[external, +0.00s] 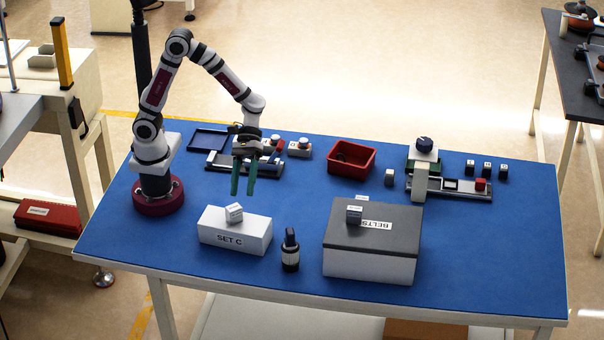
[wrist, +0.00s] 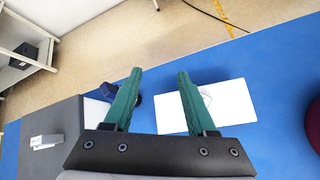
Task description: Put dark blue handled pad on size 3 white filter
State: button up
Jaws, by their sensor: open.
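My gripper (external: 243,187) is open and empty, its green fingers pointing down behind the SET C box; it also shows in the wrist view (wrist: 160,74). A dark blue upright handle (external: 290,239) tops a black-and-white round piece (external: 290,258) between the two large boxes. The handle partly shows beside my left finger in the wrist view (wrist: 107,90). A round dark blue knob (external: 424,143) sits on a white block (external: 424,155) at the back right. I cannot tell which blue piece is the handled pad. No size 3 marking is legible, so I cannot identify the filter.
The white SET C box (external: 235,239) and grey-lidded BELTS box (external: 370,255) each carry a small cube. A red bin (external: 351,170) stands behind. Fixtures (external: 228,162) lie near my arm; another (external: 455,191) lies right, near several dark cubes. The front-right table is clear.

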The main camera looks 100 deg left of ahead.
jog(key=s+a+r+m+y, duration=0.2)
jog(key=s+a+m+y, duration=0.9)
jog(key=s+a+m, duration=0.6)
jog(key=s+m, duration=0.1)
jog(key=s, duration=0.2)
jog(key=shift+a+r+g+y, duration=0.25)
jog(key=shift+a+g+y, duration=0.05)
jog(key=shift+g+y, duration=0.1)
